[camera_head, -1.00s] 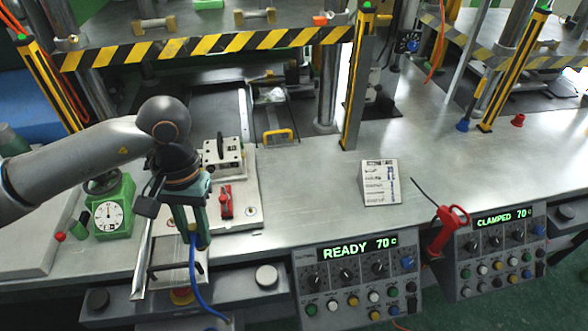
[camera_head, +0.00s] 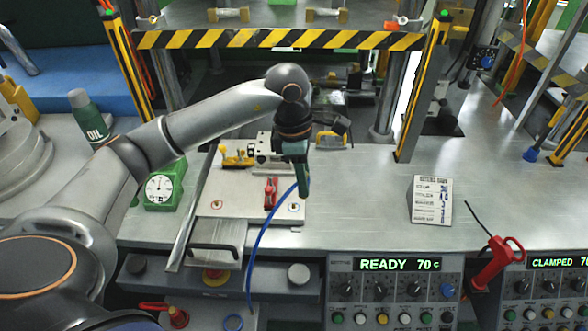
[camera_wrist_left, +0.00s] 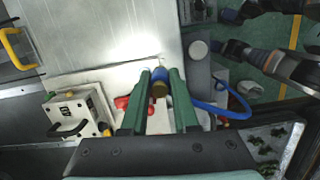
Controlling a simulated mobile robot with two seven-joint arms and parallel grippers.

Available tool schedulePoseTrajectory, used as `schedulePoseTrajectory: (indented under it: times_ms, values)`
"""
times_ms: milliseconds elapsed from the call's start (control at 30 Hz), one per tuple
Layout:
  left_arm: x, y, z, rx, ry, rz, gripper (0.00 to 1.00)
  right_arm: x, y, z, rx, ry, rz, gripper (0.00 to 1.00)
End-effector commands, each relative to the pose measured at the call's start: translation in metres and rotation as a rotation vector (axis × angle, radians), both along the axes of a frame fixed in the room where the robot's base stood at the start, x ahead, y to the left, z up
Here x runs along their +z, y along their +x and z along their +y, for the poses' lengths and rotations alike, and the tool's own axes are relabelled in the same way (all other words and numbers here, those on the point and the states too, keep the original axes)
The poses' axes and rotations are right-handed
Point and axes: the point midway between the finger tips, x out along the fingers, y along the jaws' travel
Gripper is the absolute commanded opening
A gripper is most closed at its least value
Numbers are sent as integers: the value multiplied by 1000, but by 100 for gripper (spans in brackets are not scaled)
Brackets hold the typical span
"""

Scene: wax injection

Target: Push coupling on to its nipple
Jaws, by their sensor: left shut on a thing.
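My left gripper (camera_head: 304,192) hangs fingers-down over the right edge of the white base plate (camera_head: 240,203). In the left wrist view its two green fingers (camera_wrist_left: 160,84) are shut on the blue coupling (camera_wrist_left: 159,74). The coupling shows a brass-coloured end (camera_wrist_left: 159,90). A blue hose (camera_head: 260,240) runs from it down over the bench's front edge. The fingers mostly hide the coupling in the head view. I cannot make out the nipple for certain. Dark jointed links (camera_wrist_left: 272,62) show at the wrist view's upper right; I cannot read a right gripper's state there.
On the plate are a red toggle clamp (camera_head: 271,192) and a pale block with a handle (camera_head: 266,152). A green gauge (camera_head: 163,187) stands left. A label card (camera_head: 431,199) stands right, with bare steel between. A control panel (camera_head: 390,290) fronts the bench.

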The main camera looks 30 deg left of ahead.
Motion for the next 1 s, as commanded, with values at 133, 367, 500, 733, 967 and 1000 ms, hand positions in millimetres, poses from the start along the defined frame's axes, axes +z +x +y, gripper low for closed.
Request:
schedulePoseTrajectory:
  times_ms: [133, 367, 500, 733, 967, 1000]
  values:
    - [-5, 11, 17, 370, -1, 1, 0, -4, 0, 0, 0, 0, -1, 50]
    - [-9, 21, 36, 763, -1, 0, 0, -6, 0, 0, 0, 0, -1, 50]
    - [-9, 23, 41, 857, 0, 0, 0, -6, 0, 0, 0, 0, -1, 50]
    - [-9, 23, 41, 871, 0, 1, 0, -6, 1, 0, 0, 0, -1, 50]
    - [-10, 24, 41, 869, -4, -5, 0, -9, 1, 0, 0, 0, -1, 50]
    - [-12, 24, 41, 869, -4, -2, 0, -10, 1, 0, 0, 0, -2, 50]
